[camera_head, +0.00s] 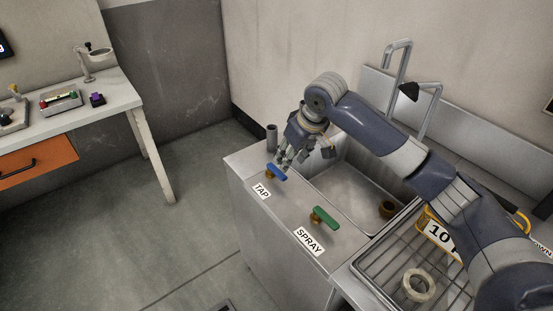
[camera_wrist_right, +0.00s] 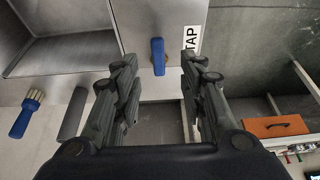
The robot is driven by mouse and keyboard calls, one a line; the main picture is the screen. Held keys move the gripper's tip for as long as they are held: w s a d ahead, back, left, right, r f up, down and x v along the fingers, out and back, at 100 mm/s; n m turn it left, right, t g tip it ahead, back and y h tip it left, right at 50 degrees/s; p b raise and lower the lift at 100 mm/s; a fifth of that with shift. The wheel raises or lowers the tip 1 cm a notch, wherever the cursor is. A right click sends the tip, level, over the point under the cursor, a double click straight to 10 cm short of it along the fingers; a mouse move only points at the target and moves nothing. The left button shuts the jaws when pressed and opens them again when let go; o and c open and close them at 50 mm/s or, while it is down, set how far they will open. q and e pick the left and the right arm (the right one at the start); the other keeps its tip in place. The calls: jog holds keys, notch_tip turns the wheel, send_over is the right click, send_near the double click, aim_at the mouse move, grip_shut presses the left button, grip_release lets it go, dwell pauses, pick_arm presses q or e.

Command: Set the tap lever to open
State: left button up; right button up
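The tap lever (camera_head: 277,173) is a blue handle on a brass-coloured base, on the steel sink unit beside the TAP label (camera_head: 262,190). In the right wrist view the blue lever (camera_wrist_right: 158,56) lies between the fingertips' directions, with the label (camera_wrist_right: 191,38) to its right. My right gripper (camera_head: 285,159) is just above and behind the lever in the head view. Its fingers (camera_wrist_right: 159,64) are spread apart, one on each side of the lever, with nothing held. Whether they touch the lever cannot be told. My left gripper is not in view.
A green lever (camera_head: 325,217) stands by the SPRAY label (camera_head: 309,241). The sink basin (camera_head: 345,180) lies right of the levers. A grey cylinder (camera_head: 271,138) stands behind the tap. A blue-handled brush (camera_wrist_right: 25,113) shows in the wrist view. A rack (camera_head: 390,285) holds a pale ring (camera_head: 430,288).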

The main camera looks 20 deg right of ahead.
send_over(281, 174)
jog(key=s, duration=0.2)
notch_tip(281, 174, down, 5)
jog(key=shift+w+d+f, duration=0.1)
jog(key=shift+w+f, duration=0.05)
jog(key=shift+f, duration=0.4)
jog(key=shift+w+d+f, duration=0.1)
jog(key=shift+w+f, duration=0.05)
jog(key=shift+f, duration=0.35)
jog(key=shift+x, duration=0.85)
jog(key=shift+c, duration=0.3)
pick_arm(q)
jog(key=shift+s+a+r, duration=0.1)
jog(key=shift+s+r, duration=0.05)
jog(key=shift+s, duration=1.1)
pick_arm(e)
grip_shut()
